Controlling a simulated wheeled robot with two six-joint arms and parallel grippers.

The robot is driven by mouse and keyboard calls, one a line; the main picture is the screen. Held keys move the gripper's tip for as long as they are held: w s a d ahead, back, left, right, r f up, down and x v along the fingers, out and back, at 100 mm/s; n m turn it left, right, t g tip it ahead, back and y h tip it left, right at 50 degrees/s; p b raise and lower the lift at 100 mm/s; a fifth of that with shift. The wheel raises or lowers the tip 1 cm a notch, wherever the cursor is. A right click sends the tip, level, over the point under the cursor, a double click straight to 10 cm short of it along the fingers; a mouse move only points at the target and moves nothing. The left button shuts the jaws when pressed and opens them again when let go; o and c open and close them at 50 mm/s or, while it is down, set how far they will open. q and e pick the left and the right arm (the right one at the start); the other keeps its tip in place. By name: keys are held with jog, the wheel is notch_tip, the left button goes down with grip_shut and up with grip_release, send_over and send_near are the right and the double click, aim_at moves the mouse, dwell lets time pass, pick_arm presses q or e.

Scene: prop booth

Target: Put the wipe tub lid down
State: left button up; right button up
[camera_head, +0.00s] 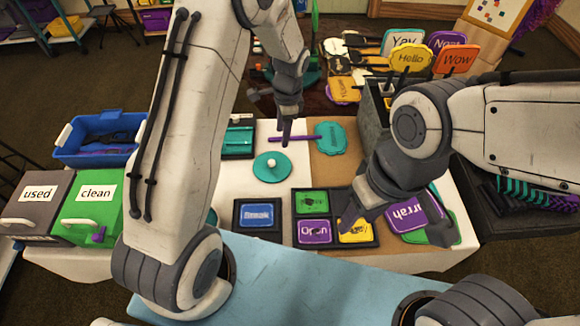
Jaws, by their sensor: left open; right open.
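The wipe tub lid (271,167), a round teal disc with a pale knob, lies flat on the white part of the table. My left gripper (286,138) is open and points down just behind and to the right of the lid, apart from it in the picture. A teal round edge (211,217), perhaps the tub, shows beside my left arm, which hides most of it.
A teal sign (330,137) with a purple handle lies behind the lid. A dark tray with a "Break" tile (257,214) and a tray with an "Open" tile (314,232) lie in front. A blue bin (98,139) and "used" and "clean" drawers (92,208) stand left.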

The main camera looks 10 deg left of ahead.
pick_arm(q)
jog(key=s+d+r+n, duration=0.1)
jog(key=s+d+r, duration=0.6)
jog(key=r, duration=0.1)
jog(key=s+d+r+n+h, duration=0.1)
jog(key=s+r, duration=0.3)
jog(key=s, duration=0.6)
jog(key=s+d+r+n+h, duration=0.1)
jog(key=s+d+r+n, duration=0.1)
jog(key=s, duration=0.9)
notch_tip(320, 180, up, 2)
jog(key=shift+s+d+r+n, duration=0.1)
jog(key=shift+s+d+n, duration=0.25)
jog(key=shift+d, duration=0.3)
jog(key=shift+w, duration=0.1)
